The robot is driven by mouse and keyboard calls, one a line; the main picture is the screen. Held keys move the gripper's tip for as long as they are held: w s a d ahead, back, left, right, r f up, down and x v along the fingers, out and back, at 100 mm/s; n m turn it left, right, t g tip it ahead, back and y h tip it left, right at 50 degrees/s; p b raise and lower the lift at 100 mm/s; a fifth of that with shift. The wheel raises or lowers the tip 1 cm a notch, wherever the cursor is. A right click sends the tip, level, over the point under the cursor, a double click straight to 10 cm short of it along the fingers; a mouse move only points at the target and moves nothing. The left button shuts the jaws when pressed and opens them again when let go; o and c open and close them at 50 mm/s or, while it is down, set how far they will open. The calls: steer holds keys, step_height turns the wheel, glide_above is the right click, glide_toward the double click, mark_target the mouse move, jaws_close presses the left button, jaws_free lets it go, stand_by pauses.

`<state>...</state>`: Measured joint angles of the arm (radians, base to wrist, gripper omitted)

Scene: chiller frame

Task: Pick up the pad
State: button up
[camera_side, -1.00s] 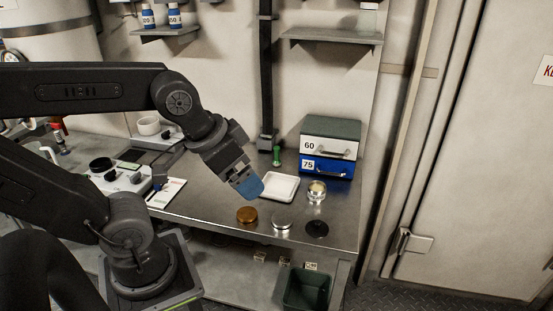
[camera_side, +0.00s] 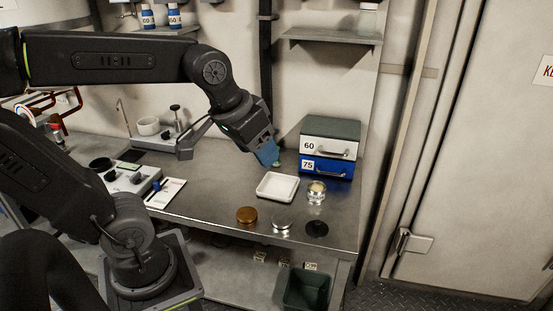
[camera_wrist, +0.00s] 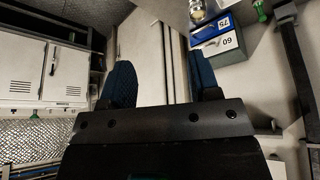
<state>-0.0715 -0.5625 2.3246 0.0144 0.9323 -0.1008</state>
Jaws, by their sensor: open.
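I cannot tell for sure which thing is the pad. A flat black disc (camera_side: 317,229) lies near the front right of the metal bench, beside a silver disc (camera_side: 281,225) and a copper-brown disc (camera_side: 247,215). My gripper (camera_side: 270,156) is above the back of the bench, behind the white tray, clear of the discs. In the wrist view its blue fingers (camera_wrist: 162,80) stand wide apart with nothing between them. A green-topped item behind the fingertips is mostly hidden in the side view; a green item (camera_wrist: 262,10) shows in the wrist view.
An empty-looking white tray (camera_side: 263,195) sits at mid-bench, with a metal and glass jar (camera_side: 317,192) to its right. A drawer box (camera_side: 329,148) marked 60 and 75 stands behind. Instruments (camera_side: 130,178) crowd the left. A green bin (camera_side: 307,288) is below the front edge.

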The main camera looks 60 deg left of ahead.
steer(key=w+a+f+n+g+y, duration=0.1)
steer(key=w+a+f+n+g, duration=0.2)
steer(key=w+a+n, duration=1.15)
steer(key=w+a+f+g, duration=0.1)
steer(key=w+a+f, duration=0.45)
steer(key=a, duration=0.45)
steer(key=w+a+f+g, duration=0.1)
steer(key=w+a+f, duration=0.5)
steer(key=a, duration=0.4)
steer(key=f, duration=0.3)
steer(key=a+f, duration=0.1)
steer(key=f, duration=0.2)
steer(key=s+a+f, duration=0.1)
steer(key=f, duration=0.2)
steer(key=shift+a+f, duration=0.1)
steer(key=shift+w+a+f, duration=0.1)
steer(key=shift+a+f, duration=0.1)
steer(key=shift+f, duration=1.3)
steer(key=shift+w+a+f, duration=0.1)
steer(key=shift+a+f, duration=0.05)
steer(key=shift+f, duration=1.3)
